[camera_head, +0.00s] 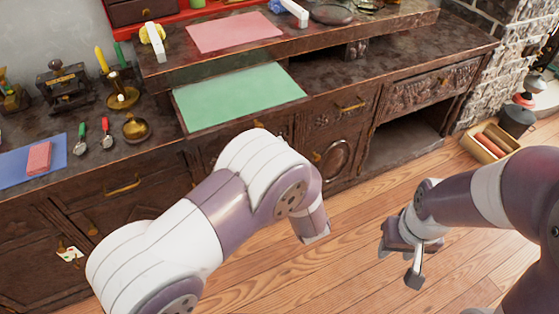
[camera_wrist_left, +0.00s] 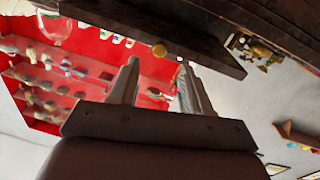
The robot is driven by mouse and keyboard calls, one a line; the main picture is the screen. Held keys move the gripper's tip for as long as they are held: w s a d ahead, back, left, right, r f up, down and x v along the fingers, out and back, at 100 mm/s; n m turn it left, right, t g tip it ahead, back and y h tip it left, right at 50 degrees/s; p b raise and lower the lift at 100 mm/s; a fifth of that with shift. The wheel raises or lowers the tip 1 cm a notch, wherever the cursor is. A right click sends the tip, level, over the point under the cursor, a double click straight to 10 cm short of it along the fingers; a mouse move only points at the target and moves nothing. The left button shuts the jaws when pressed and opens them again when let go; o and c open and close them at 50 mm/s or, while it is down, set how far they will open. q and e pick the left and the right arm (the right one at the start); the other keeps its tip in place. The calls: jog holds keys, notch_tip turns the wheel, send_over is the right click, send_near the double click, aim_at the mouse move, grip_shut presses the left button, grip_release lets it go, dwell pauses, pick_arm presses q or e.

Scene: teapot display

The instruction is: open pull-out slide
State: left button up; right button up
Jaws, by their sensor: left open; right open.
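A dark wooden board with a green mat (camera_head: 240,97) on it lies below the raised shelf; I take this board to be the pull-out slide. In the left wrist view a dark wooden edge (camera_wrist_left: 165,35) crosses above the fingers, with a small brass knob (camera_wrist_left: 158,50) on it. My left gripper (camera_wrist_left: 160,88) is open and empty, its two fingers apart just below this edge, with the knob seen between them. In the head view my left arm hides the fingers. My right gripper (camera_head: 402,262) is open and empty above the wooden floor, away from the cabinet.
The raised shelf holds a pink mat (camera_head: 233,31). The counter at left carries a blue mat (camera_head: 30,162), brass items and small tools. The carved cabinet has drawers, doors and an open bay (camera_head: 405,143). A wooden crate (camera_head: 488,143) stands at right.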

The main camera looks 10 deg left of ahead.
pick_arm(q)
jog(key=v, duration=0.6)
jog(key=shift+s+d, duration=0.15)
jog(key=shift+s, duration=0.15)
